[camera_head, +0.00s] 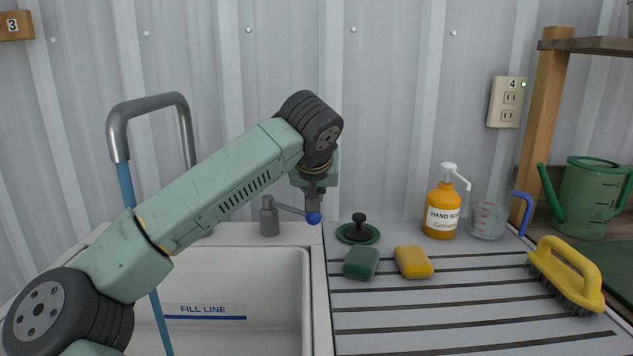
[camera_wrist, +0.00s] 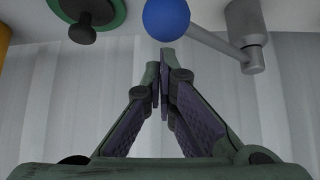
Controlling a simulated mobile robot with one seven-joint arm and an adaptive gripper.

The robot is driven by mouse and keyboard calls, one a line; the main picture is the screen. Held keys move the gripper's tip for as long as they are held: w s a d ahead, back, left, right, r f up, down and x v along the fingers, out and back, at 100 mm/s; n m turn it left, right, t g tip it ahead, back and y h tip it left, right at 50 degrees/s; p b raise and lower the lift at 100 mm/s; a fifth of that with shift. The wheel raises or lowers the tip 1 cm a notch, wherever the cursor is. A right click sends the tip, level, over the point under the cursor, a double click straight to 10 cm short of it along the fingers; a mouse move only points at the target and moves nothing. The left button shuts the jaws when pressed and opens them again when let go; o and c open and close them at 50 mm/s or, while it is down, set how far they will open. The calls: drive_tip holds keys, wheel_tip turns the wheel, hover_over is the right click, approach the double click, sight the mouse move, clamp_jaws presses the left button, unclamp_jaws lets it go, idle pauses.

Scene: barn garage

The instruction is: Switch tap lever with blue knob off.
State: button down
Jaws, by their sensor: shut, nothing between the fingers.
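The tap lever is a thin grey rod (camera_head: 290,208) running right from a grey post (camera_head: 269,217) to a blue knob (camera_head: 313,218), on the sink's back ledge. In the wrist view the blue knob (camera_wrist: 166,18) is at the top middle, with the lever rod (camera_wrist: 215,41) going right to the post (camera_wrist: 248,35). My gripper (camera_head: 313,208) points down at the knob in the head view and partly hides the lever's end. In the wrist view my gripper (camera_wrist: 160,60) is shut and empty, its tips close to the knob; I cannot tell whether they touch.
A green sink plug (camera_head: 358,233) lies right of the knob. A green sponge (camera_head: 361,263), a yellow sponge (camera_head: 413,262), an orange soap bottle (camera_head: 442,208), a clear jug (camera_head: 487,218) and a yellow brush (camera_head: 566,272) are on the drainboard. The spout (camera_head: 150,102) with blue hose stands left.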

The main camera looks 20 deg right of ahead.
drive_tip(key=shift+s+a+f, duration=0.2)
drive_tip(key=shift+s, duration=0.3)
drive_tip(key=shift+a, duration=0.1)
drive_tip(key=shift+s+a+m+h, duration=0.45)
drive_tip(key=shift+a+m+h, duration=0.05)
drive_tip(key=shift+m, duration=0.1)
drive_tip(key=shift+s+a, duration=0.25)
drive_tip(key=shift+a, duration=0.05)
drive_tip(key=s+a, duration=0.2)
drive_tip(key=a, duration=0.6)
drive_tip(key=shift+a, duration=0.15)
